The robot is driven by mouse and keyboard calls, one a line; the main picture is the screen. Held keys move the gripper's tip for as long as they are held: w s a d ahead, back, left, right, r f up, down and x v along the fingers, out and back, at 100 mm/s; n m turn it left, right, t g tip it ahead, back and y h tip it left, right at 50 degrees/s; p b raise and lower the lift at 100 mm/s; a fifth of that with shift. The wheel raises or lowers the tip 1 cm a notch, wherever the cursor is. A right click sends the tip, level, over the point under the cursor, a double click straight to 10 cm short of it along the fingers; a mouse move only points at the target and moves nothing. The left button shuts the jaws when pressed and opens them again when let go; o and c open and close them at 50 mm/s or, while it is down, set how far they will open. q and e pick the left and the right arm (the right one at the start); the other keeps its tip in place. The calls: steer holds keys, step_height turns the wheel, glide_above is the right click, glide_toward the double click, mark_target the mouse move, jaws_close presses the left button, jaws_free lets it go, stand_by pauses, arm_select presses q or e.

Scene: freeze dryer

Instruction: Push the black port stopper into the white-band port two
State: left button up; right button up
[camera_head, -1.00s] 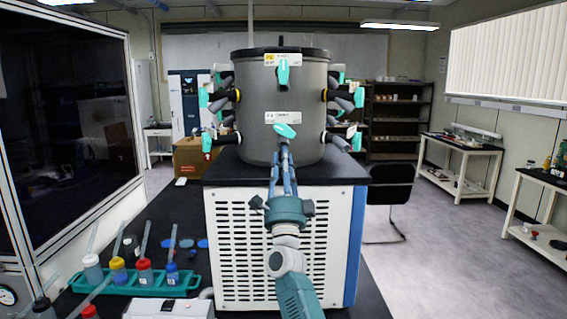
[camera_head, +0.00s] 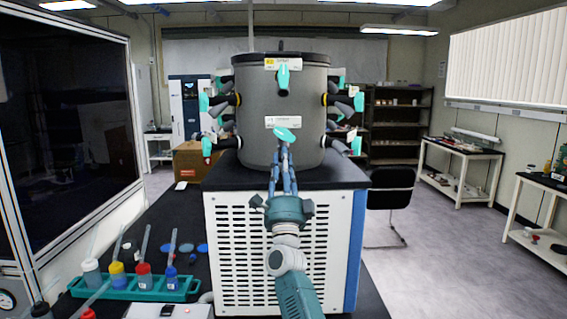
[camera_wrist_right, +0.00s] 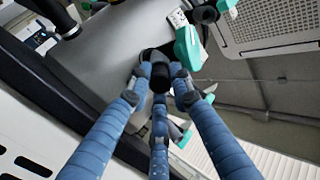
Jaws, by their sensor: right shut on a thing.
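The freeze dryer's grey drum (camera_head: 258,100) carries ports with teal valve handles. White-banded ports show on its lower left (camera_head: 239,142) and lower right (camera_head: 324,141). A label and a teal handle (camera_head: 286,134) mark the front lower port, mostly hidden behind my fingers. My right gripper (camera_head: 282,153) points up at this port. In the wrist view its three blue fingers (camera_wrist_right: 160,82) are shut around the dark end of the black port stopper (camera_wrist_right: 157,62), against the drum. I cannot tell how deep the stopper sits. My left gripper is out of view.
Yellow-banded ports (camera_head: 325,99) sit higher on the drum. The drum stands on a black-topped white cabinet (camera_head: 340,235). A teal rack (camera_head: 135,290) with several coloured-capped bottles stands on the dark bench at left. A chair (camera_head: 391,188) is behind right; the right floor is open.

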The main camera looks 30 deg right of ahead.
steer(key=shift+d+r, duration=0.1)
steer(key=shift+r, duration=0.2)
steer(key=o, duration=1)
steer(key=shift+w+f, duration=0.15)
steer(key=shift+f, duration=0.1)
steer(key=v, duration=1.1)
steer(key=shift+s+f, duration=0.25)
steer(key=shift+s, duration=0.05)
